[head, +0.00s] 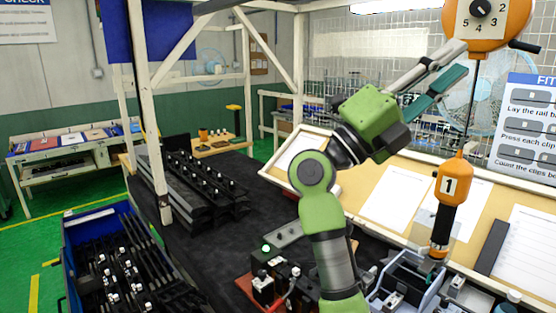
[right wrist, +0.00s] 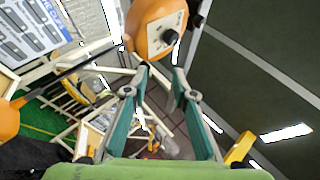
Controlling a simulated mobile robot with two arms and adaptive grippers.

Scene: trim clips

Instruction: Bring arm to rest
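My right arm rises from the bottom middle of the head view. Its green right gripper (head: 463,58) is raised above the cork board and points to the upper right. Its two fingers are apart with nothing between them, and they also show spread in the right wrist view (right wrist: 160,72). The fingertips are close to a hanging orange tool with a dial (head: 488,22) in the picture; whether they touch it I cannot tell. The same tool shows just beyond the fingertips in the right wrist view (right wrist: 155,25). My left gripper is in neither view.
A second orange tool marked 1 (head: 451,186) hangs over grey bins (head: 405,283) at right. Black rails with clips (head: 200,180) lie on the dark table (head: 200,235). A blue crate (head: 75,225) holds more rails at lower left. A wooden post (head: 150,130) stands at left.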

